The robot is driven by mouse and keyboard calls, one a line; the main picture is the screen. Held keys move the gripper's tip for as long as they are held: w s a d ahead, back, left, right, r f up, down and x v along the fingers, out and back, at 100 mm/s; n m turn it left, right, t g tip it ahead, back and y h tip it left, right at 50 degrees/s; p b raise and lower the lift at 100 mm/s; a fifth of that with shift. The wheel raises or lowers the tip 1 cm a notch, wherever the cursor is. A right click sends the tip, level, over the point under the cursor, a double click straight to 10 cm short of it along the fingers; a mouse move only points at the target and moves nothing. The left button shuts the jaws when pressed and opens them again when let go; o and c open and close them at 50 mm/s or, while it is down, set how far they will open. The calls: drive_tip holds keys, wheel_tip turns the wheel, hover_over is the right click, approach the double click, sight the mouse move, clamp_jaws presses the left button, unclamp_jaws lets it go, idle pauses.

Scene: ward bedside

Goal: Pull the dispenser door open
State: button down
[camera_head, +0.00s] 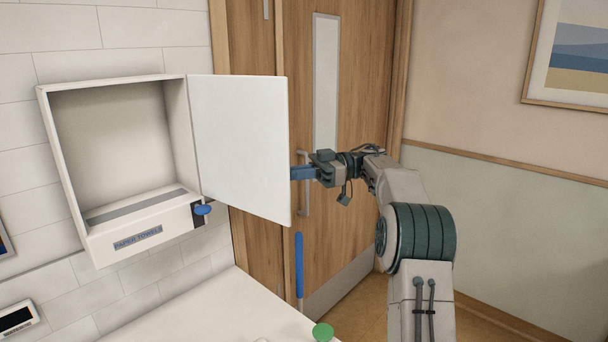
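The white dispenser (68,150) is a wall box labelled "PAPER TOWELS". Its front stands open and its inside looks empty. The flat white dispenser door (240,145) is hinged at the box's right edge and stands swung wide out to the right. A blue knob (203,210) sits at the box's lower right corner. My gripper (300,173), with blue fingers, is at the door's free right edge, around mid-height. The fingertips meet the door edge in the picture and may be partly hidden by it. I cannot tell whether they touch or grip it.
A white counter (225,310) lies below the dispenser, with a green-topped item (322,332) at its front edge. A blue upright bar (299,265) shows beside the counter. A wooden room door (360,90) is behind my arm. A picture (570,55) hangs at right.

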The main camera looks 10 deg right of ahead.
drive_tip(key=shift+a+r, duration=0.15)
drive_tip(key=shift+a, duration=0.15)
